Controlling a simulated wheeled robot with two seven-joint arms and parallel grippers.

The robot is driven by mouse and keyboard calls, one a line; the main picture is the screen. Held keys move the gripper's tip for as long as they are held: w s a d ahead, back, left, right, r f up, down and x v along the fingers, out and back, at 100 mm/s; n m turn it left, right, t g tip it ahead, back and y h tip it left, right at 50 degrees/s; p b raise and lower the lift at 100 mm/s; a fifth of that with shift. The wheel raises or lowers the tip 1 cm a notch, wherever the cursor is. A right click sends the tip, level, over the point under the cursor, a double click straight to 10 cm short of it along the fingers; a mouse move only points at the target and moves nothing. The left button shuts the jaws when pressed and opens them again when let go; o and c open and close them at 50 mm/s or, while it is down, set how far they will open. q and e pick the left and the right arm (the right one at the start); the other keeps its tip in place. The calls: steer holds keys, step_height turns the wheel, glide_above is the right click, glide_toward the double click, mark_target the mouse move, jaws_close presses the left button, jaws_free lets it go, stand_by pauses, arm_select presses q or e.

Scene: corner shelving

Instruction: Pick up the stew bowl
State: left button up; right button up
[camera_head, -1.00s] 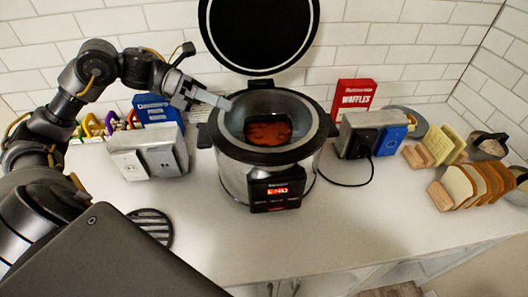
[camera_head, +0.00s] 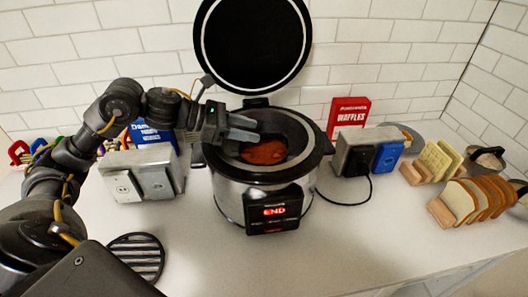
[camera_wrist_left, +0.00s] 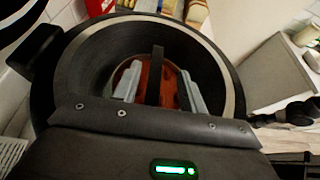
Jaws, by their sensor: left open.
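The stew bowl (camera_head: 264,152), filled with red-brown stew, sits inside the open slow cooker (camera_head: 232,184). My left gripper (camera_head: 256,129) reaches over the cooker's left rim with its fingers above the bowl, open and empty. In the left wrist view the stew (camera_wrist_left: 168,84) shows between the two open pale fingers (camera_wrist_left: 160,80). A dark upright bar stands between them; I cannot tell what part it is. Much of the bowl's rim is hidden by the cooker wall and the gripper. My right gripper is not in view.
The raised cooker lid (camera_head: 254,45) stands behind. A red waffles box (camera_head: 348,114), a second grey appliance (camera_head: 350,152) and sliced bread (camera_head: 478,198) are right. A black round trivet (camera_head: 137,256) lies in front left.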

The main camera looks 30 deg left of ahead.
mark_target(276, 135)
arm_select(q)
steer(key=shift+w+d+p, duration=0.1)
steer(key=shift+d+p, duration=0.1)
steer(key=shift+p, duration=0.2)
steer(key=p+x, duration=0.1)
steer(key=x, duration=0.1)
steer(key=p+x, duration=0.1)
steer(key=x, duration=0.2)
steer(key=shift+w+a+f+p, duration=0.1)
steer(key=shift+w+a+p, duration=0.15)
steer(key=shift+p, duration=0.1)
steer(key=shift+s+a, duration=0.1)
steer(key=shift+s, duration=0.05)
steer(key=shift+c, duration=0.9)
jaws_close()
